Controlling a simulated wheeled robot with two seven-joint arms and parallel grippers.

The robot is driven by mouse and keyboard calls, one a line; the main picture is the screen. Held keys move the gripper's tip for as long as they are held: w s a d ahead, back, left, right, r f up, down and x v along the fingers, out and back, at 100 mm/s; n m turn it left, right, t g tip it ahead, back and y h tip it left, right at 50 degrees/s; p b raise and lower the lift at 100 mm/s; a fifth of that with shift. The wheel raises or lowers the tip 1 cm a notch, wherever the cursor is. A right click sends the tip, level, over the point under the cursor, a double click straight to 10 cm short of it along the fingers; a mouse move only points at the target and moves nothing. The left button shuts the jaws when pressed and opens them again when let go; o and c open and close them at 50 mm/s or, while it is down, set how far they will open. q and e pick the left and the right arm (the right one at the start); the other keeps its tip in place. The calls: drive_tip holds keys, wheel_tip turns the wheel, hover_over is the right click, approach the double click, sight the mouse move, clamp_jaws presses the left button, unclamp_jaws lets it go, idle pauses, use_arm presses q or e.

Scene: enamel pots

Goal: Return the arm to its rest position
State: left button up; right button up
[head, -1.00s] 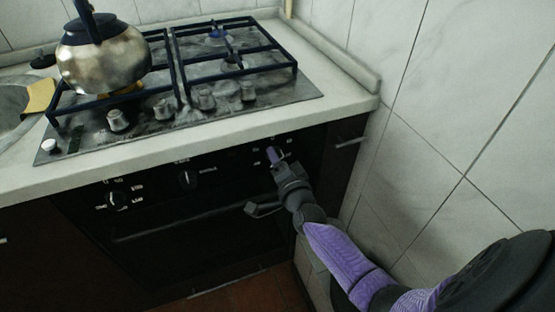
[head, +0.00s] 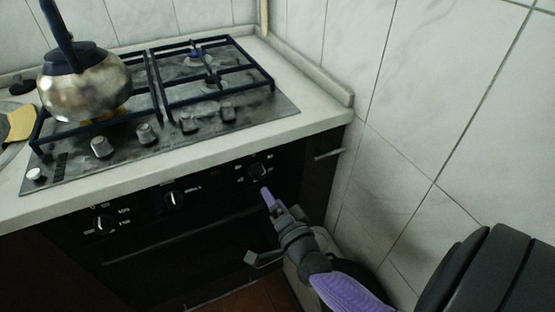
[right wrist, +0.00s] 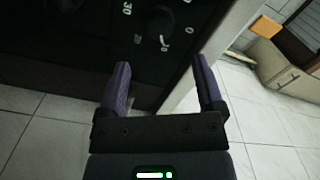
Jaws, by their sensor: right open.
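My right gripper (head: 271,203) is in front of the black oven panel, a little below the rightmost oven knob (head: 258,171). In the right wrist view its two purple fingers (right wrist: 160,90) are apart with nothing between them. An oven knob (right wrist: 161,24) shows beyond the fingertips, apart from them. In the head view my right arm (head: 345,290) comes in from the lower right. My left gripper is not in view.
A metal kettle (head: 85,85) stands on the left of the gas hob (head: 170,150). The oven handle (head: 180,238) runs below the knobs. A tiled wall (head: 420,130) closes off the right side. Pale tiled floor (right wrist: 265,125) shows in the wrist view.

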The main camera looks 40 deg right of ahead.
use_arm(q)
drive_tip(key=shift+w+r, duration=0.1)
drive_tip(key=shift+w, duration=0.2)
use_arm(e)
drive_tip(key=shift+v, duration=0.75)
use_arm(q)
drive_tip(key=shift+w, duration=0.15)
